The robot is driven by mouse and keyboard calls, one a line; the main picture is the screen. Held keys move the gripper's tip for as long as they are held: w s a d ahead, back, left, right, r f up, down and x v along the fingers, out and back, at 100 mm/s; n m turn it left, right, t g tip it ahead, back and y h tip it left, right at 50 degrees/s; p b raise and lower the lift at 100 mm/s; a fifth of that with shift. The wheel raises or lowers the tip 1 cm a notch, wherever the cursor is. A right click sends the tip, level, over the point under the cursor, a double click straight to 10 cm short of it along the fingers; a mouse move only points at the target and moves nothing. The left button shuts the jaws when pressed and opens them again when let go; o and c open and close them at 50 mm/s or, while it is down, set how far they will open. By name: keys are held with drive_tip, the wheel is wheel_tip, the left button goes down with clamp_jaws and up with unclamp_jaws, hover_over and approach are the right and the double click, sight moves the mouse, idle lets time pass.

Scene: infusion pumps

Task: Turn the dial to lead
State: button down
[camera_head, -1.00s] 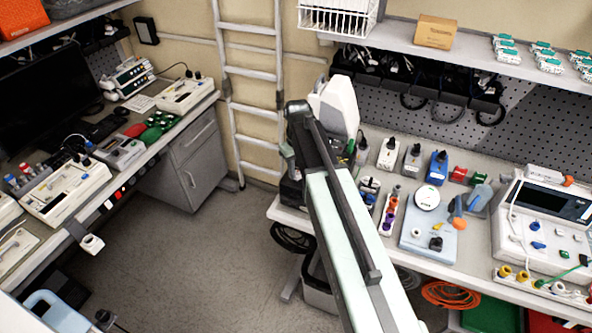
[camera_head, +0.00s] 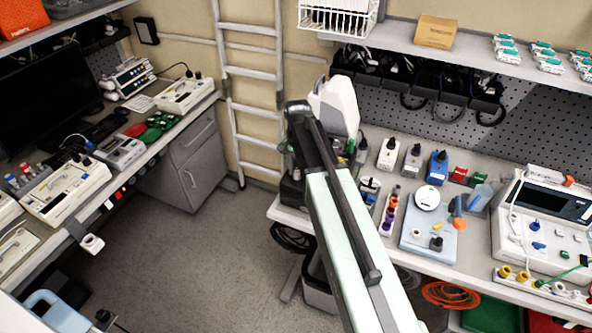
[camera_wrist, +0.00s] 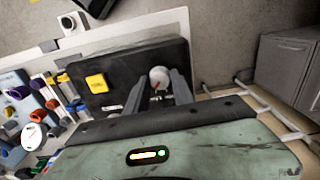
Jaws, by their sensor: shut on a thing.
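In the wrist view a pale round dial (camera_wrist: 159,77) stands on a black device (camera_wrist: 125,72) with a flat dark face. My gripper (camera_wrist: 160,80) has its two grey fingers on either side of the dial and is shut on it. A yellow block (camera_wrist: 96,83) is on the same black face, left of the fingers. A small red mark shows beside the dial. The dial's lettering is too small to read, so its setting cannot be told. In the head view my arm covers most of the device and the gripper.
In the wrist view several coloured knobs and connectors crowd the bench to the left. In the head view a white upright unit (camera_head: 335,107) stands beside my arm, and a blue-grey device (camera_head: 425,238) sits to its right. The floor (camera_head: 190,265) between the benches is clear.

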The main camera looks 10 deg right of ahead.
sight(297, 172)
drive_tip(key=m, duration=0.4)
drive_tip(key=shift+w+m, duration=0.1)
drive_tip(key=shift+m, duration=0.3)
idle(0.4)
drive_tip(key=c, duration=1.1)
unclamp_jaws()
drive_tip(key=shift+a, duration=0.1)
wheel_tip(297, 172, up, 8)
drive_tip(key=p, duration=0.8)
drive_tip(key=shift+f, duration=0.1)
